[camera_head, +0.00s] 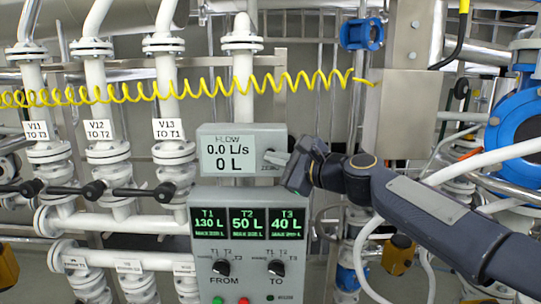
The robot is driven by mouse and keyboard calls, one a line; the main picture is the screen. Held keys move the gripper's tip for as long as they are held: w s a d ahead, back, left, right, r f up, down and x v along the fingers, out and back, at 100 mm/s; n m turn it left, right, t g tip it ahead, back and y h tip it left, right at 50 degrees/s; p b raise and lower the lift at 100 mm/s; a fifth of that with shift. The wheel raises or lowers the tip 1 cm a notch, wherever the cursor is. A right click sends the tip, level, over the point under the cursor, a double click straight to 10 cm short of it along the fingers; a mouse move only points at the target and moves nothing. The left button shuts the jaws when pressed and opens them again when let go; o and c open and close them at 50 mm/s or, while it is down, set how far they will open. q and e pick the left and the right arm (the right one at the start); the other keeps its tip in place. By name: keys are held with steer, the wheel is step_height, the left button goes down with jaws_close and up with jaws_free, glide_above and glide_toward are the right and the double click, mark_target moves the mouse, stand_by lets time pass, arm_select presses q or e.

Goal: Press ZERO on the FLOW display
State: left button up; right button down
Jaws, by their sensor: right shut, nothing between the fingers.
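The FLOW display (229,152) is a grey box with a pale screen reading 0.0 L/s and 0 L. Its ZERO label (269,164) sits at the lower right of the box. My right gripper (281,162) comes in from the right, shut and empty. Its fingertips are at the right end of the display, by the ZERO label. My left gripper is not in view.
Below the display stands a control panel (250,250) showing T1 130 L, T2 50 L and T3 40 L, with FROM and TO knobs. White pipes (99,90) labelled V11, V12 and V13 stand left. A coiled yellow hose (215,88) crosses above. A blue flanged pipe (515,120) is right.

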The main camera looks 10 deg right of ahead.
stand_by(0.5)
steer(key=shift+s+a, duration=0.15)
steer(key=shift+s, duration=0.65)
steer(key=s, duration=0.2)
steer(key=s+a+b, duration=0.1)
steer(key=s, duration=0.2)
steer(key=shift+f, duration=0.1)
